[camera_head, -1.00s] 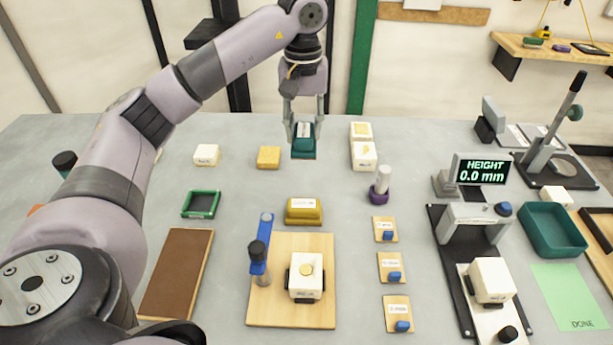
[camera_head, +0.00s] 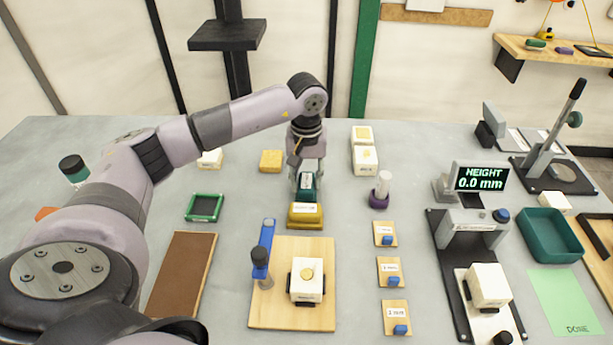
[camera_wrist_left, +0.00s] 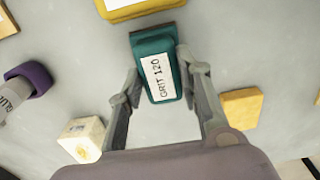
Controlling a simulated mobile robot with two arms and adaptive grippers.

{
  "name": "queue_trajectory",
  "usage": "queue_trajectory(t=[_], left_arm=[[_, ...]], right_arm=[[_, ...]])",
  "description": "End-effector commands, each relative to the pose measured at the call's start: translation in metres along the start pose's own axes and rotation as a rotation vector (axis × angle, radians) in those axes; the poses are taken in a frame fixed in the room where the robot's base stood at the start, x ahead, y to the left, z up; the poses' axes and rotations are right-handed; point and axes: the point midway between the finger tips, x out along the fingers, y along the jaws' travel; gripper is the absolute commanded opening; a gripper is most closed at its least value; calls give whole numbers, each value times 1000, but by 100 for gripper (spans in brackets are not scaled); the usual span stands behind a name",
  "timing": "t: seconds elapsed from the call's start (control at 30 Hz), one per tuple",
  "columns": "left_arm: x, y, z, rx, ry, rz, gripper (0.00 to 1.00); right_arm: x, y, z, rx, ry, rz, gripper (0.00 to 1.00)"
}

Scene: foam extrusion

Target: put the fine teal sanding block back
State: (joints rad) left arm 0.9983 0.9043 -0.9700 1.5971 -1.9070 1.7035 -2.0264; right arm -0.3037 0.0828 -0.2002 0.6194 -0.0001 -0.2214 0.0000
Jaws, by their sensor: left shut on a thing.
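The teal sanding block (camera_head: 307,195) is in my left gripper (camera_head: 307,182), above the table just behind the yellow labelled block (camera_head: 305,219). In the left wrist view the teal block (camera_wrist_left: 150,45) shows a white label reading GRIT 120, and the fingers of my left gripper (camera_wrist_left: 160,82) are on its two sides. The yellow block (camera_wrist_left: 145,10) lies just beyond it there. I cannot tell how far the teal block is above the table. A green-rimmed square frame (camera_head: 204,194) lies empty to the left. My right gripper is not in view.
A wooden board (camera_head: 255,318) with a clamp and a white block is in front. A purple-based bottle (camera_head: 379,199) stands to the right, white foam blocks (camera_head: 365,159) behind it. A small yellow block (camera_head: 271,161) is behind left. A brown board (camera_head: 182,275) lies left.

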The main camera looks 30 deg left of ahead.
Motion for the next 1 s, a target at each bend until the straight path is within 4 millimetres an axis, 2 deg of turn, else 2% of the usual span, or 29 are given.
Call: queue_trajectory(t=[0.2, 0.23, 0.5, 0.83, 0.9, 1.0], left_arm=[[4, 0, 0, 0, 0, 0, 2], [3, 0, 0, 0, 0, 0, 34], [3, 0, 0, 0, 0, 0, 52], [1, 0, 0, 0, 0, 0, 53], [-3, 0, 0, 0, 0, 0, 53], [-14, 1, -1, 0, 4, 3, 53]], right_arm=[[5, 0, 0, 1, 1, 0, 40], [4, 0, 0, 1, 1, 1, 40], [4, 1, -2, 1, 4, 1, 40], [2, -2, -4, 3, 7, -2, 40], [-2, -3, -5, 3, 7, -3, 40], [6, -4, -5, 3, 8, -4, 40]])
